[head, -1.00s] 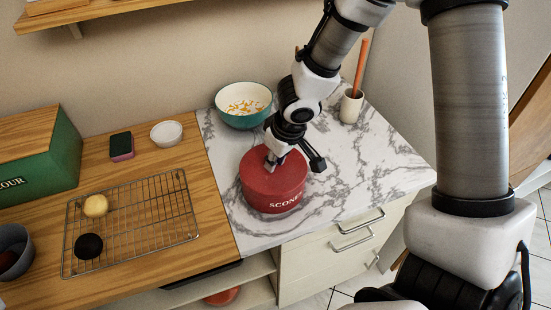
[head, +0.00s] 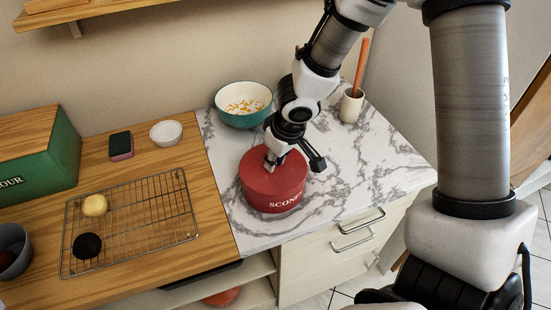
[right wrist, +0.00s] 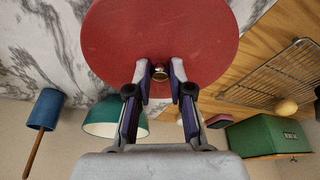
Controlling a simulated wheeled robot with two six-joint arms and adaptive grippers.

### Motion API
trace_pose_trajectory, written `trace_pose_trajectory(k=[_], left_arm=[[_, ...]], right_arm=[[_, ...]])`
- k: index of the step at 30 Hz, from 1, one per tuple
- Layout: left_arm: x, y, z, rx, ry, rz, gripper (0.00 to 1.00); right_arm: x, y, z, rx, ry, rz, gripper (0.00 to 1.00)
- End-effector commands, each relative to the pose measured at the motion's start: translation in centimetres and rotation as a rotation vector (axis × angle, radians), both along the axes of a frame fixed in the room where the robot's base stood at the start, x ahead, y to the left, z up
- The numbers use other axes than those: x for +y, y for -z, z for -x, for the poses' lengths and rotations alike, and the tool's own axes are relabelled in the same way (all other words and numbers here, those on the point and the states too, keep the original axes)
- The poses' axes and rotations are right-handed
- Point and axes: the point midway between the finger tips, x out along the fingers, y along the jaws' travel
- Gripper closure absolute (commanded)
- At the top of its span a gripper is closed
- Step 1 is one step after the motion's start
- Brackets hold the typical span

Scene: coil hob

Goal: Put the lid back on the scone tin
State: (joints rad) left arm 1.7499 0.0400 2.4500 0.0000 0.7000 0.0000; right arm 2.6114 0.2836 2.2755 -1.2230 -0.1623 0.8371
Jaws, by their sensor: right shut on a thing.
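The red scone tin (head: 272,193) stands upright on the marble counter, its white lettering facing the front. The red lid (right wrist: 160,35) sits on top of the tin in the head view, with no clear gap between them. My right gripper (head: 272,164) is over the lid. In the right wrist view my right gripper (right wrist: 160,72) is shut on the lid's small brass knob (right wrist: 160,73). The inside of the tin is hidden. My left gripper is not in view.
A teal bowl (head: 244,117) stands behind the tin, and a white crock (head: 351,106) with an orange-handled utensil stands to the right. A wire rack (head: 140,222) lies on the wooden top at left. The marble right of the tin is clear.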

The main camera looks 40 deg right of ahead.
Motion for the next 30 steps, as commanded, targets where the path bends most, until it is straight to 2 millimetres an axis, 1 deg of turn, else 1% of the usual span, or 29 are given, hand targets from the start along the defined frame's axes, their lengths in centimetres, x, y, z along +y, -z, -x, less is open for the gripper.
trace_pose_trajectory(k=[29,30], left_arm=[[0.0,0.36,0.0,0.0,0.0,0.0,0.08],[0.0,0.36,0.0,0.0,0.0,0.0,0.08]], right_arm=[[0.01,0.09,-0.02,0.0,0.001,0.0,1.0],[0.01,0.09,-0.02,0.0,0.001,0.0,0.72]])
